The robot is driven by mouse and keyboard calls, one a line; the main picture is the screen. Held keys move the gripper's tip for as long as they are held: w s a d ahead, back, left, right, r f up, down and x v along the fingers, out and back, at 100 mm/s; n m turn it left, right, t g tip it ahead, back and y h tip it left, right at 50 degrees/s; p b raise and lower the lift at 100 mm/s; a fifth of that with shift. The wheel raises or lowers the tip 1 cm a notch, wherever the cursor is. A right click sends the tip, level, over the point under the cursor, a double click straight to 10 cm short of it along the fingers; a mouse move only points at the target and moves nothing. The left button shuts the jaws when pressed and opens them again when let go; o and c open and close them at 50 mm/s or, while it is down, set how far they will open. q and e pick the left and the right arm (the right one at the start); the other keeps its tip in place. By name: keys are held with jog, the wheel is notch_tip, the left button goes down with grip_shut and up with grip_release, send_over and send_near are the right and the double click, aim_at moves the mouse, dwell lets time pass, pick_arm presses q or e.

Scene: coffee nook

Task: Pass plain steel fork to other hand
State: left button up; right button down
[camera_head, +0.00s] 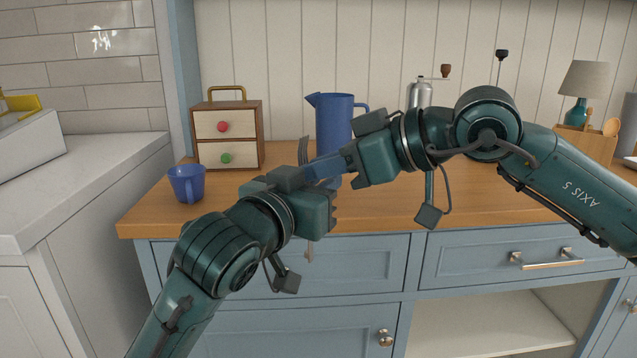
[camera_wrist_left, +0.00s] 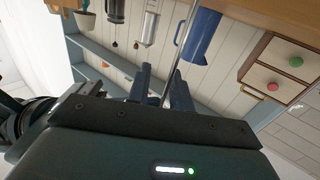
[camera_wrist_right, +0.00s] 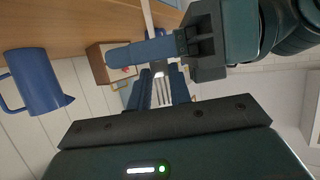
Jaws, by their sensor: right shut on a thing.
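The plain steel fork (camera_head: 304,150) is upright in the head view, tines up, its handle end showing below the grippers. My right gripper (camera_head: 312,170) is shut on the fork near its head; the tines (camera_wrist_right: 162,96) show between its fingers in the right wrist view. My left gripper (camera_head: 331,184) is at the handle, just below the right one, with its fingers open on either side. In the left wrist view the handle (camera_wrist_left: 179,62) runs between its blue fingers (camera_wrist_left: 163,90) with a gap. The middle of the fork is partly hidden in the head view.
A blue cup (camera_head: 186,184) stands at the counter's left. A small drawer box (camera_head: 228,153) and a blue jug (camera_head: 334,120) stand behind the grippers. A grinder (camera_head: 420,94) and a lamp (camera_head: 584,80) are farther right. The wooden counter's (camera_head: 150,218) front edge is below.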

pick_arm(q)
grip_shut()
pick_arm(e)
jog(key=c, duration=1.2)
grip_release()
